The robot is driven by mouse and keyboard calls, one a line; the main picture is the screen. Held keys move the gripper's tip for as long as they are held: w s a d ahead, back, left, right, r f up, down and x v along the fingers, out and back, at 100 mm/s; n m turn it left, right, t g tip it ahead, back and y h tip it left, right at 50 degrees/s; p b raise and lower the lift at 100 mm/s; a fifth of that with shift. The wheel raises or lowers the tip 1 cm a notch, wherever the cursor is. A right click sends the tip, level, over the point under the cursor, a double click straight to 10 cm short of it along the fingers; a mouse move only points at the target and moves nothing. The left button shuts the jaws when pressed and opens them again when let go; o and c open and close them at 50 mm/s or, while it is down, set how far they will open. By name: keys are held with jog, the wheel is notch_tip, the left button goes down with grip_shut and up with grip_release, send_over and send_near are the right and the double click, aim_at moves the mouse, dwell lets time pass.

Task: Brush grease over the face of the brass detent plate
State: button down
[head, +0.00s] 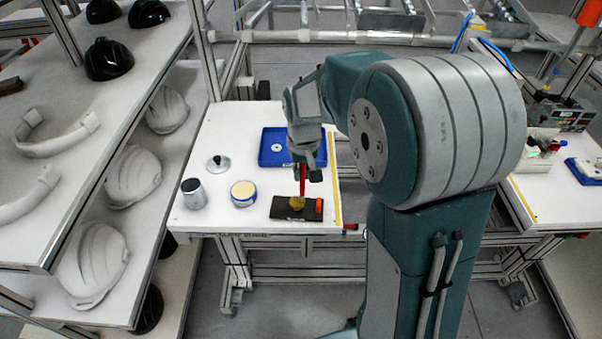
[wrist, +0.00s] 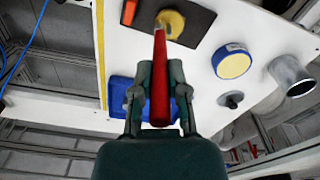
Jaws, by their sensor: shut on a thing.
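My gripper (head: 303,172) is shut on the red handle of a brush (head: 302,181), which points down over the work table. The brass detent plate (head: 297,203) is a small round yellow disc on a dark mat (head: 281,210). The brush's lower end is at the plate in both views; whether it touches is not clear. In the wrist view the red brush (wrist: 160,85) runs between both fingers to the plate (wrist: 174,22). A blue-sided tin with a pale yellow top (head: 243,192) stands left of the mat.
A metal cup (head: 194,193) and a knobbed lid (head: 218,165) stand farther left. A blue tray (head: 267,160) holding a white ring lies behind the mat. An orange-red piece (head: 319,205) sits at the mat's right end. Shelves of helmet shells (head: 133,173) flank the table on the left.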

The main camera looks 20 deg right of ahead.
jog(key=shift+w, duration=0.15)
jog(key=shift+w, duration=0.25)
jog(key=shift+w+a, duration=0.15)
jog(key=shift+w, duration=0.1)
jog(key=shift+w+a, duration=0.1)
jog(key=shift+w+a, duration=0.1)
jog(key=shift+a, duration=0.1)
jog(key=shift+a, duration=0.1)
jog(key=shift+a, duration=0.25)
